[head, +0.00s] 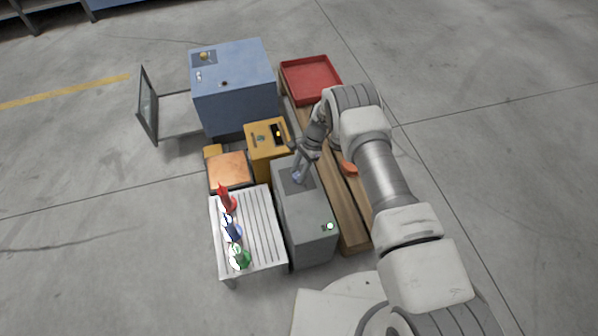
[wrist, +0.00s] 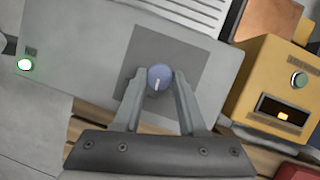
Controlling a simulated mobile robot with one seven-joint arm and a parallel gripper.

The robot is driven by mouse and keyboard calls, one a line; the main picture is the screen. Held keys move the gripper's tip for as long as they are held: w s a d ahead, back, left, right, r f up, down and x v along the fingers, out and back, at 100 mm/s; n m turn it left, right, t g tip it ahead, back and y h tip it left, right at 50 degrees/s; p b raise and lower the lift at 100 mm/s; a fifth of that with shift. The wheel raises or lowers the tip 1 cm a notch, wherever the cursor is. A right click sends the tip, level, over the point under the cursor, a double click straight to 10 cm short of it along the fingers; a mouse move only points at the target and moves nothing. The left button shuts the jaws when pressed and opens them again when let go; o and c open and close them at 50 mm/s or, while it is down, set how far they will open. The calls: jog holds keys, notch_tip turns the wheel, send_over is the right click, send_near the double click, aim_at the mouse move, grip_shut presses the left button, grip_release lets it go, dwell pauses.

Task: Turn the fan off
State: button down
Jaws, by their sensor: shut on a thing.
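A grey box (head: 303,222) stands in the middle of the head view, with a darker square panel on top. In the wrist view a round blue-grey knob (wrist: 160,77) with a white pointer line sits on that panel (wrist: 189,56). The pointer line runs toward the lower edge of the wrist picture. My gripper (wrist: 158,82) is shut on the knob, one finger on each side; my gripper also shows over the panel in the head view (head: 298,178). A green light (head: 330,226) glows on the box's near end and also in the wrist view (wrist: 25,65).
A yellow box (head: 257,150) with its own knob and a lit display stands behind the grey box. A slatted table (head: 262,232) with red, blue and green flasks is close on the left. A blue cabinet (head: 240,102) with an open door and a red tray (head: 311,78) are farther back.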

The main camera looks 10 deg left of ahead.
jog(key=n+h, duration=0.1)
jog(key=n, duration=0.1)
jog(key=n+g, duration=0.1)
jog(key=n, duration=0.2)
jog(key=shift+w+a+n+h, duration=0.1)
jog(key=shift+n+h, duration=0.2)
jog(key=shift+h, duration=0.1)
jog(key=n+h, duration=0.1)
jog(key=n, duration=0.1)
jog(key=n+h, duration=0.1)
jog(key=n, duration=0.2)
jog(key=shift+a+n, duration=0.2)
jog(key=shift+n, duration=0.1)
jog(key=shift+c, duration=2.3)
grip_release()
jog(key=v, duration=0.7)
jog(key=shift+a+r, duration=0.15)
jog(key=shift+r, duration=0.05)
